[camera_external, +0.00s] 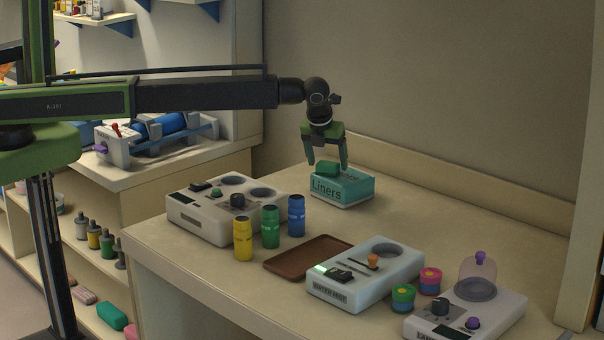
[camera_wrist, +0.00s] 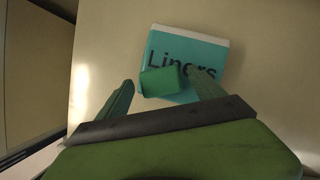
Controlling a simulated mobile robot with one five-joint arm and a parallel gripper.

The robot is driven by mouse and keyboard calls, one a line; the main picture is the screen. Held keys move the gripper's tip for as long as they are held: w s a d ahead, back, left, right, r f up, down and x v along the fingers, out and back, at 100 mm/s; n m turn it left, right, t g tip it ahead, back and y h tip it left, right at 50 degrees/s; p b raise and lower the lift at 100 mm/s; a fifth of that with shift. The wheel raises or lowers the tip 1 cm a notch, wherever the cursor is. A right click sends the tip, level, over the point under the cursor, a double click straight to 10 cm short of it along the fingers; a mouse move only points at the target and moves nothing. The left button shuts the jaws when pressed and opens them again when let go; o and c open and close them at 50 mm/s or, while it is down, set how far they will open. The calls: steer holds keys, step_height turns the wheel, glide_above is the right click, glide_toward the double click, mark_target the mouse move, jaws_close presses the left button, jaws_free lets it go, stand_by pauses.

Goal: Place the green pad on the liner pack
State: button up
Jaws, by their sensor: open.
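The liner pack (camera_external: 342,190) is a teal and white box marked "Liners" on the counter; it also shows in the wrist view (camera_wrist: 212,48). The green pad (camera_external: 328,168) lies on top of the pack, near its left edge; in the wrist view the pad (camera_wrist: 163,81) covers part of the lettering. My gripper (camera_external: 327,166) is open, pointing down over the pack, with its fingers apart on either side of the pad. In the wrist view my gripper (camera_wrist: 160,85) shows a clear gap between the left finger and the pad; the right finger overlaps the pack in the picture.
A white device (camera_external: 225,212) stands left of the pack, with yellow (camera_external: 243,240), green (camera_external: 270,228) and blue (camera_external: 296,216) bottles before it. A brown tray (camera_external: 308,256) and more white devices (camera_external: 365,275) stand in front. The counter right of the pack (camera_external: 430,215) is clear.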

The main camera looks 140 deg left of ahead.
steer(key=p+v, duration=0.9)
steer(key=v, duration=0.2)
steer(key=shift+d, duration=0.1)
steer(key=w+d+n+t+h, duration=0.1)
steer(key=w+d+n, duration=0.1)
steer(key=d, duration=1.1)
steer(key=w+d+f+n, duration=0.1)
steer(key=w+d+n, duration=0.15)
steer(key=d, duration=1.15)
steer(key=w+d+n+t+h, duration=0.1)
steer(key=w+d+n, duration=0.1)
steer(key=d, duration=1.1)
steer(key=s+d+n+h, duration=0.1)
steer(key=s+d+n, duration=0.2)
steer(key=d, duration=1.1)
steer(key=s+d+n+h, duration=0.1)
steer(key=s+d+n, duration=0.3)
steer(key=d, duration=1.1)
steer(key=s, duration=0.2)
steer(key=shift+s+f, duration=0.4)
